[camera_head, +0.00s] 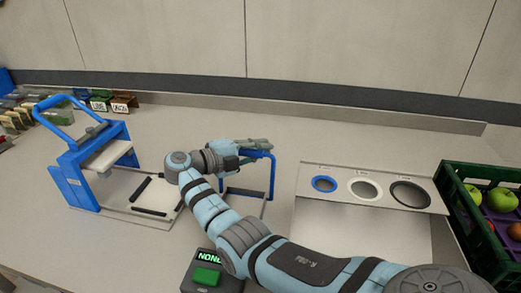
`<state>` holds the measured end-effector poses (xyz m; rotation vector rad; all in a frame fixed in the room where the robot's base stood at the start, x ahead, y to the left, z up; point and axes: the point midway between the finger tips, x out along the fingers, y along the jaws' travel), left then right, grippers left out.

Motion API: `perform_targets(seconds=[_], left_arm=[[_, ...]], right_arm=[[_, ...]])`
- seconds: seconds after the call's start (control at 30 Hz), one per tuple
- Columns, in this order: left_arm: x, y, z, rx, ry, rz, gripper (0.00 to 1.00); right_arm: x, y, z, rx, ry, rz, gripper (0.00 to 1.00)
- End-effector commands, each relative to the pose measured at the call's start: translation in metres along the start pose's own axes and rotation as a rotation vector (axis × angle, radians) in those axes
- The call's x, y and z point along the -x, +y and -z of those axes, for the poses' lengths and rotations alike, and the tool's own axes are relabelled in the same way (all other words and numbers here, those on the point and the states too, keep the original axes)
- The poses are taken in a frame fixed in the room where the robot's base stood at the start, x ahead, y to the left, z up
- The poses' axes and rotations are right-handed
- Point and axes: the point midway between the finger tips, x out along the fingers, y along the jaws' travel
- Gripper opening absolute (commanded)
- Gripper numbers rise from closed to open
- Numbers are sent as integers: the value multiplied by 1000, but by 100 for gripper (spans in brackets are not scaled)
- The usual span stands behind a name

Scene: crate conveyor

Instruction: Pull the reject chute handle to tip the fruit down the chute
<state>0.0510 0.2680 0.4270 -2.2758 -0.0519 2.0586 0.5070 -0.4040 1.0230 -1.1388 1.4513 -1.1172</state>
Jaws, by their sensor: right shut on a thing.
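A blue bar handle (271,178) stands near the middle of the counter, beside a light flat tray (118,186) with black strips. My right gripper (256,147) is at the top of this handle and is shut on it. My right arm covers part of the handle and the tray's right side. A second blue handle, a tilted loop (63,101), rises from a blue stand (75,185) with a white plate at the left. I cannot tell from the picture which part is the chute. No fruit shows on the tray. My left gripper is not in view.
A green crate (457,203) with apples (502,200) and other fruit stands at the right. A panel (338,171) with three ringed holes lies left of it. A box (206,277) with a green button reads "NONE". Small labelled bins (122,105) line the back left.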

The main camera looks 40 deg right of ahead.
Motion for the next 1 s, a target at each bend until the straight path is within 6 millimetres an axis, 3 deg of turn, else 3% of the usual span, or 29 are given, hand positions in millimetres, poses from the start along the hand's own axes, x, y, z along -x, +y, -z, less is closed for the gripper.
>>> perform_targets(seconds=[0.43,0.83,1.0], left_arm=[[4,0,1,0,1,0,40],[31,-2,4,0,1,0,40],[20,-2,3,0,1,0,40]], right_arm=[[3,3,2,4,-3,-7,0],[25,-1,23,-4,-4,-3,0],[36,5,35,-79,-2,71,0]])
